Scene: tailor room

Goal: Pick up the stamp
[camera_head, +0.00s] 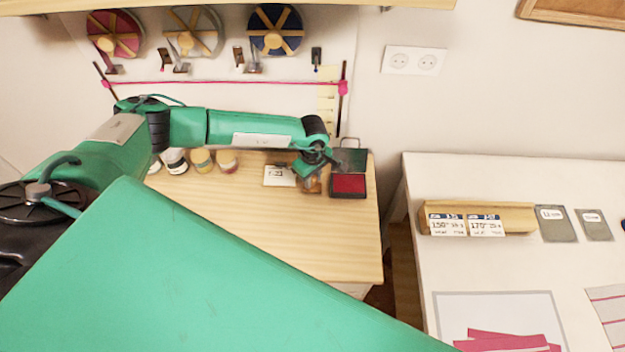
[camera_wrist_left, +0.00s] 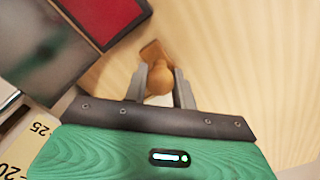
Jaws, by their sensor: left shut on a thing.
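The stamp (camera_wrist_left: 158,80), with a brown wooden handle and base, is between the two fingers of my left gripper (camera_wrist_left: 160,84) in the left wrist view. The fingers are shut on its handle. In the head view my left gripper (camera_head: 311,178) is at the right end of the wooden table, and the stamp is mostly hidden behind it. An open ink pad with a red pad (camera_head: 349,185) and a dark lid lies just right of the gripper. I cannot tell whether the stamp touches the table. My right gripper is not in view.
A card (camera_head: 279,176) lies left of my gripper, and several small jars (camera_head: 201,161) stand further left. The front of the wooden table (camera_head: 310,235) is clear. A white table (camera_head: 500,265) with a wooden card holder (camera_head: 518,217) stands to the right, across a gap.

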